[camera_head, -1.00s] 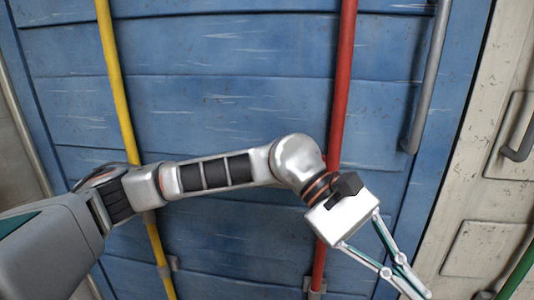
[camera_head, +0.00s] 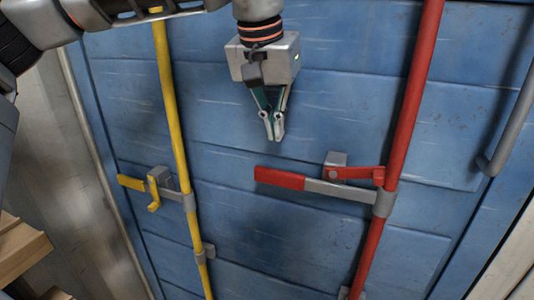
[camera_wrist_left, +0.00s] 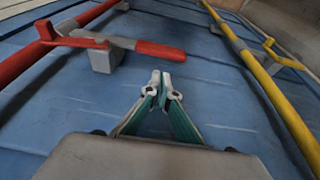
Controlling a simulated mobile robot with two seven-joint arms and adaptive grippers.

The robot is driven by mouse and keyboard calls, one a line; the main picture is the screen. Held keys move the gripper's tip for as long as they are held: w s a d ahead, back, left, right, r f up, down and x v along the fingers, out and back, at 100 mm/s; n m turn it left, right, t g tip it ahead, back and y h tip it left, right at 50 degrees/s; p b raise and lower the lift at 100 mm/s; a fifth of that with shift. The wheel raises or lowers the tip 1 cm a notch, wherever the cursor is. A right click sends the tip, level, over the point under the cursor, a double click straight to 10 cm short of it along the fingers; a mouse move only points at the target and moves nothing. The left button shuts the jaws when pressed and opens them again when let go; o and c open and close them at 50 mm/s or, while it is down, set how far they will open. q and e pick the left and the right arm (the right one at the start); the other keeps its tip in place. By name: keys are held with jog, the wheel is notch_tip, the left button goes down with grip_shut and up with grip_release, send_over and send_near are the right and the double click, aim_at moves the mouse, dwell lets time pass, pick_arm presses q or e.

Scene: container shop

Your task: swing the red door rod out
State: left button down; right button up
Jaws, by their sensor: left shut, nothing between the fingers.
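The red door rod (camera_head: 410,110) runs up the blue door at the right of the head view; it also shows at the left of the left wrist view (camera_wrist_left: 62,32). Its handle (camera_head: 280,178), grey with a red grip end, lies across the door to the left of the rod, beside a grey bracket (camera_head: 335,160) with a red latch piece. My right gripper is not in view.
A yellow rod (camera_head: 172,100) with its yellow handle (camera_head: 132,182) is to the left on the same door. A grey bar (camera_head: 515,110) stands at the right. Wooden boards (camera_head: 20,250) lie at the lower left.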

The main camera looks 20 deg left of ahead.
aim_at(276, 157)
pick_arm(q)
jog(key=shift+w+a+r, duration=0.1)
jog(key=shift+a+r, duration=0.3)
jog(key=shift+a, duration=0.1)
jog(key=shift+f, duration=0.1)
jog(key=x, duration=0.9)
jog(key=shift+w+a+f+b, duration=0.1)
jog(key=shift+w+f+b, duration=0.2)
jog(key=shift+b, duration=0.1)
jog(key=shift+s, duration=0.15)
